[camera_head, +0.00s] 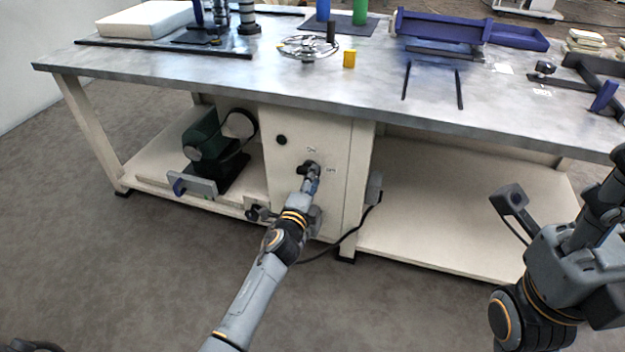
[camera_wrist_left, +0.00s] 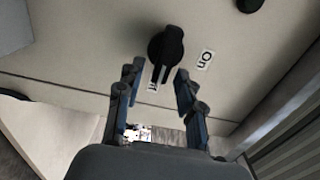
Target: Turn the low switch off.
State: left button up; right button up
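The low switch is a black rotary knob (camera_head: 305,169) on the cream cabinet front under the table. In the left wrist view the knob (camera_wrist_left: 166,45) has its narrow handle pointing down, toward a partly hidden label (camera_wrist_left: 153,88). The "On" label (camera_wrist_left: 205,59) is to its right. My left gripper (camera_head: 309,181) is at the switch. In the left wrist view its blue fingers (camera_wrist_left: 158,85) are open on either side of the handle's lower end, with gaps visible. My right gripper (camera_head: 612,180) is at the right edge; its fingers are unclear.
A round black knob (camera_head: 281,140) sits up and left of the switch. The worktable (camera_head: 390,100) overhangs the cabinet. A green machine (camera_head: 205,138) stands on the left shelf. A black cable (camera_head: 345,237) runs from the cabinet's right side. The right shelf (camera_head: 430,215) is clear.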

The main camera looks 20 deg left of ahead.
pick_arm(q)
jog(key=s, duration=1.2)
jog(key=shift+a, duration=0.25)
